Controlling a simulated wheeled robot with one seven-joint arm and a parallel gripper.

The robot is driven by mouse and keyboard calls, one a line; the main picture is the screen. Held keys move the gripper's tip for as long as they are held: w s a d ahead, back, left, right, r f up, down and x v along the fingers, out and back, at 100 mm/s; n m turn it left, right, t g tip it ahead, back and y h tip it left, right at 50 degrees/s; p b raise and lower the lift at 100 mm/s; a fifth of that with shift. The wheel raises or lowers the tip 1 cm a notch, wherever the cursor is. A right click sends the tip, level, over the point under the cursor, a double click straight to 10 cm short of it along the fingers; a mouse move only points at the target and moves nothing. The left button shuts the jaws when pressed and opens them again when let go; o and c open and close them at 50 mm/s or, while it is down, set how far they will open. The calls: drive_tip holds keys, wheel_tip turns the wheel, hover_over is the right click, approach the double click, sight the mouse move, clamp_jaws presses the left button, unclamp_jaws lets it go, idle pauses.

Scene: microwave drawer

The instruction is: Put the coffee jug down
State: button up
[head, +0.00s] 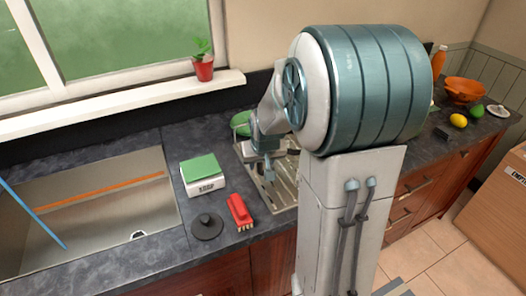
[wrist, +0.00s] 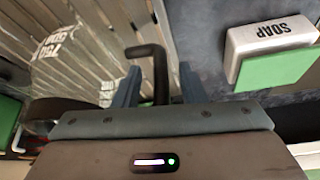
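The coffee jug (wrist: 60,62) is at the left of the wrist view, see-through with white lettering and a black handle (wrist: 150,52). It seems to rest over the slatted drainer, though its base contact is unclear. My gripper (wrist: 159,82) has its fingers on both sides of the handle, with gaps visible between fingers and handle, so it looks open. In the head view my gripper (head: 269,172) points down over the metal drainer (head: 284,193). The jug is mostly hidden there behind my arm.
A soap block with a green top (head: 202,174), a red brush (head: 239,212) and a black sink plug (head: 206,226) lie left of the drainer. The sink (head: 90,215) is further left. The soap (wrist: 270,38) is close to the right of my gripper in the wrist view.

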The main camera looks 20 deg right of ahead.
drive_tip(key=d+v, duration=0.1)
drive_tip(key=v, duration=1)
drive_tip(key=s+a+n, duration=0.1)
drive_tip(key=s+a, duration=0.3)
drive_tip(key=s, duration=0.4)
drive_tip(key=s+a+f+n+g, duration=0.1)
drive_tip(key=s+a, duration=0.3)
drive_tip(key=s, duration=0.4)
drive_tip(key=shift+s+a+f+y+b, duration=0.2)
drive_tip(key=shift+a+f+y+b, duration=0.05)
drive_tip(key=shift+y+b, duration=0.15)
drive_tip(key=shift+a, duration=0.15)
